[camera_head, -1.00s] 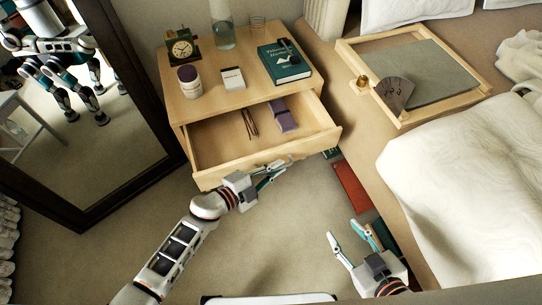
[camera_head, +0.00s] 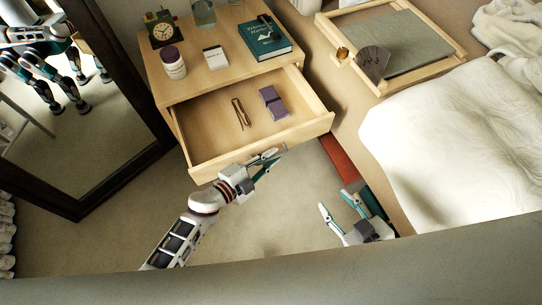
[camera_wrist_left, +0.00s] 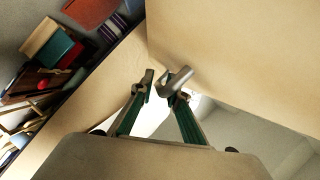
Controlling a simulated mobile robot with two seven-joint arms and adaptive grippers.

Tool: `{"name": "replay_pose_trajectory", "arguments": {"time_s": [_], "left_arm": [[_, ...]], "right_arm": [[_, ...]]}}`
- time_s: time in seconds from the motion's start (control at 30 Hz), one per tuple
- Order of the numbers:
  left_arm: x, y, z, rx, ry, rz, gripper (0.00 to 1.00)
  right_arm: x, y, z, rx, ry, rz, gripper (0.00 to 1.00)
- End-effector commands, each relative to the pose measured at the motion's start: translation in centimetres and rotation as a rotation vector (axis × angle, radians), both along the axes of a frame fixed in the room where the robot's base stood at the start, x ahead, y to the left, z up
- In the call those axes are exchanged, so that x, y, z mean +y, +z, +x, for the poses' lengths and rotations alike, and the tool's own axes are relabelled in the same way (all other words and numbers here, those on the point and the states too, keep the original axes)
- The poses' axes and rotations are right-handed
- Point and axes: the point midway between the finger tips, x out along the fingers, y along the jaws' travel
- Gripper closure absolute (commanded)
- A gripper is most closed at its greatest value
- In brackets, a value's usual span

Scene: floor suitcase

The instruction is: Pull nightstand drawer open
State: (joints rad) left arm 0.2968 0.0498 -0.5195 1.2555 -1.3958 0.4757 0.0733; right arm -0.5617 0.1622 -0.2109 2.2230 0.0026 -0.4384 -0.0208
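The nightstand (camera_head: 200,75) is light wood, and its drawer (camera_head: 215,150) stands well out. My left gripper (camera_head: 272,158) is at the middle of the drawer front. In the left wrist view its fingertips (camera_wrist_left: 160,80) are drawn close together against the pale wood, with a narrow gap. They appear shut on the drawer handle, which they mostly hide. My right gripper (camera_head: 338,207) is open and empty, low beside the bed and apart from the drawer.
The drawer holds a purple case (camera_head: 273,101) and thin brown sticks (camera_head: 241,114). A clock (camera_head: 161,31), a jar (camera_head: 174,63), a white box (camera_head: 215,57) and a green book (camera_head: 264,39) stand on top. A mirror (camera_head: 120,160) is left, the bed (camera_head: 450,140) right. Carpet lies in front.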

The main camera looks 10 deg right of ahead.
Motion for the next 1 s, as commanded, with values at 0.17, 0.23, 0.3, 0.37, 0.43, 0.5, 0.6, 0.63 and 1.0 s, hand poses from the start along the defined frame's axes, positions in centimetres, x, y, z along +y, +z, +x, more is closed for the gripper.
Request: {"name": "replay_pose_trajectory", "arguments": {"time_s": [0.17,0.23,0.3,0.37,0.43,0.5,0.6,0.63,1.0], "left_arm": [[-0.1,0.0,0.0,0.0,-0.001,-0.001,0.85],[-0.1,0.0,0.0,0.0,-0.001,-0.001,0.85],[0.1,0.1,-0.1,-0.001,-0.001,0.0,0.85],[0.5,0.1,-0.4,-0.001,-0.001,0.002,0.85],[1.1,0.2,-0.9,-0.002,0.0,0.003,0.85],[2.0,0.5,-1.6,-0.001,-0.002,0.003,0.85],[3.6,0.9,-2.8,0.0,-0.002,0.004,0.85],[4.1,1.1,-3.3,0.0,-0.003,0.002,0.85],[8.7,2.4,-6.7,0.002,0.001,0.001,0.85]], "right_arm": [[0.0,0.0,0.0,0.001,-0.001,0.0,0.6],[-0.1,-0.2,-0.2,0.006,-0.003,0.0,0.6],[-0.1,-0.3,-0.3,0.007,-0.004,-0.001,0.6],[-0.1,-0.2,-0.2,0.006,-0.003,0.0,0.6],[-0.1,-0.2,-0.2,0.005,-0.002,0.0,0.6],[0.0,-0.1,-0.1,0.004,-0.002,0.0,0.6],[0.0,-0.1,-0.1,0.003,-0.001,0.0,0.6],[0.0,-0.1,-0.1,0.003,-0.001,0.0,0.6],[0.0,0.0,0.0,0.001,0.0,0.0,0.6]]}}
